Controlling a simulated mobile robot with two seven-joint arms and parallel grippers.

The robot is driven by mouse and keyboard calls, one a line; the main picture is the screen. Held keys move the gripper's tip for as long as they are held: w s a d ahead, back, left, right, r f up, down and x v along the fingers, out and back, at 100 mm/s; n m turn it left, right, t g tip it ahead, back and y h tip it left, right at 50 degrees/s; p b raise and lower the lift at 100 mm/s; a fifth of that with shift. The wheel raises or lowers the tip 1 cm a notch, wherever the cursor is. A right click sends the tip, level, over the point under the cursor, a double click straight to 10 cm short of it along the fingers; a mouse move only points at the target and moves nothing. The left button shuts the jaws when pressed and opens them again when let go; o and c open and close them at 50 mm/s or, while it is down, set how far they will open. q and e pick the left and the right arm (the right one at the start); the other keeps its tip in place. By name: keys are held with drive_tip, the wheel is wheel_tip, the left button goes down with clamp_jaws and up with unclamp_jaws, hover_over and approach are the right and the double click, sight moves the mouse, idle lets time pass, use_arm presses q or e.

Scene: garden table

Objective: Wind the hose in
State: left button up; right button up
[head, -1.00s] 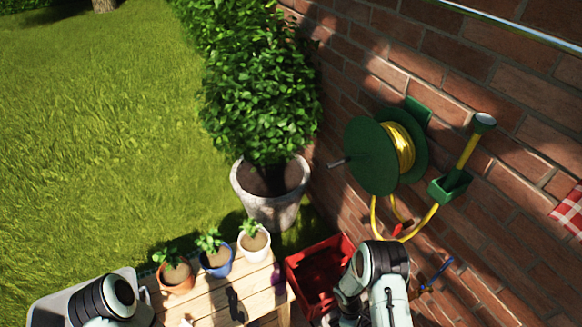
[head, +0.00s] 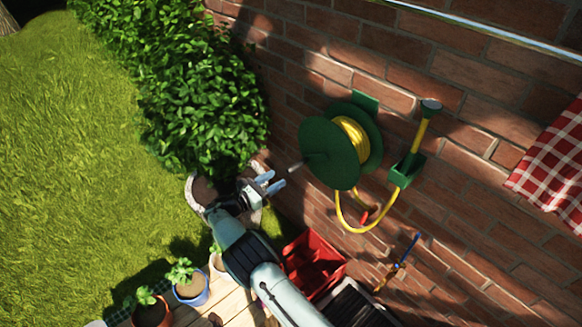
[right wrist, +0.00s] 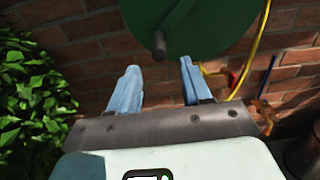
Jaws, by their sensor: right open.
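The green hose reel (head: 331,152) is mounted on the brick wall, with yellow hose (head: 352,138) wound on its drum. A loop of the hose hangs below it and runs up to a spray head (head: 430,106) in a green holder (head: 405,171). The reel's crank handle (head: 296,167) sticks out to the left; its end also shows in the right wrist view (right wrist: 159,46). My right gripper (head: 276,183) is open and empty, just left of and below the handle, apart from it. In the right wrist view the handle's end lies beyond and between the fingertips. My left gripper is out of view.
A red crate (head: 314,265) stands below the reel. Potted plants (head: 190,286) stand on the wooden table (head: 228,302) at the bottom. A big bush (head: 190,90) is close left of my right gripper. A checked cloth (head: 552,165) hangs at right.

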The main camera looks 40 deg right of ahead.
sight(287, 172)
drive_tip(key=d, duration=0.6)
drive_tip(key=w+d+p, duration=0.1)
drive_tip(key=d, duration=0.2)
drive_tip(key=shift+d, duration=0.2)
clamp_jaws()
